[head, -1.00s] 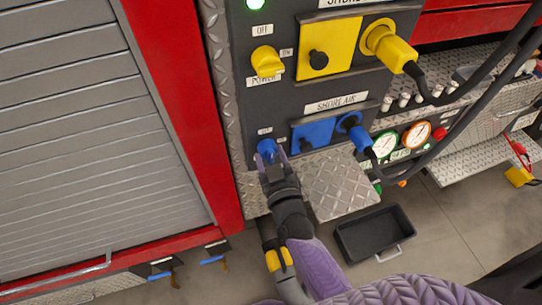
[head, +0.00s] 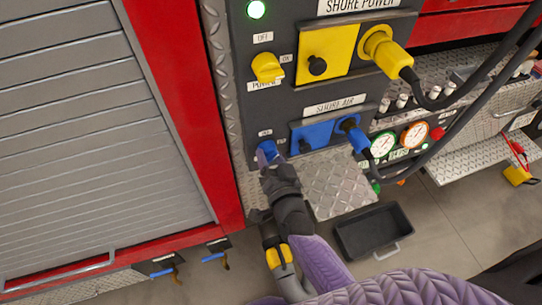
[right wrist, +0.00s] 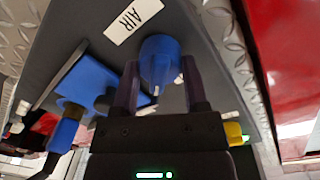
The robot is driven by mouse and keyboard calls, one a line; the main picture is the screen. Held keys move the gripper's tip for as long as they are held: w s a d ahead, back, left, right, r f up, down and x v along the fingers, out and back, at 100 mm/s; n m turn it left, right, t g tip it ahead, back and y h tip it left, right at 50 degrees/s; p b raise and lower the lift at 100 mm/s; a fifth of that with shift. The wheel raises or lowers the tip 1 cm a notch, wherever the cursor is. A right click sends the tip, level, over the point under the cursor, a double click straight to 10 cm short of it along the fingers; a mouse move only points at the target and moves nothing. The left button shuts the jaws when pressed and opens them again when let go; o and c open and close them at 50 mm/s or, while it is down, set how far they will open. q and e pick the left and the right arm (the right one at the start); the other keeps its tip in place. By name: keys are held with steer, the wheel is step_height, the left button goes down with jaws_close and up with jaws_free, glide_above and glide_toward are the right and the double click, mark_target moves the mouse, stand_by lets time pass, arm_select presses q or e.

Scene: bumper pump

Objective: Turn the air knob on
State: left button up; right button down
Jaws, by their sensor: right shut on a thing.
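The blue air knob (head: 267,148) is on the dark panel below the yellow power knob, left of the blue shore air plate. My right gripper (head: 268,158) reaches up to it from below and covers part of it. In the right wrist view the knob (right wrist: 160,58) sits between the two dark fingers of my right gripper (right wrist: 161,85), one on each side. The gripper is shut on the knob. An AIR label (right wrist: 133,20) shows beside it. My left gripper is not in view.
The shore air plate (head: 313,133) with a blue plug (head: 353,135) and hose is right of the knob. The yellow power knob (head: 267,68) is above. A diamond-plate step (head: 340,185) juts out at lower right, and a black tray (head: 374,232) lies on the floor.

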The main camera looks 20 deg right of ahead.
steer(key=m, duration=0.3)
steer(key=shift+m, duration=0.3)
steer(key=m, duration=0.3)
steer(key=shift+m+y, duration=0.3)
steer(key=shift+m, duration=0.1)
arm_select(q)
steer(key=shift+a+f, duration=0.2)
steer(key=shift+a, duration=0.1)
arm_select(e)
steer(key=shift+m, duration=0.3)
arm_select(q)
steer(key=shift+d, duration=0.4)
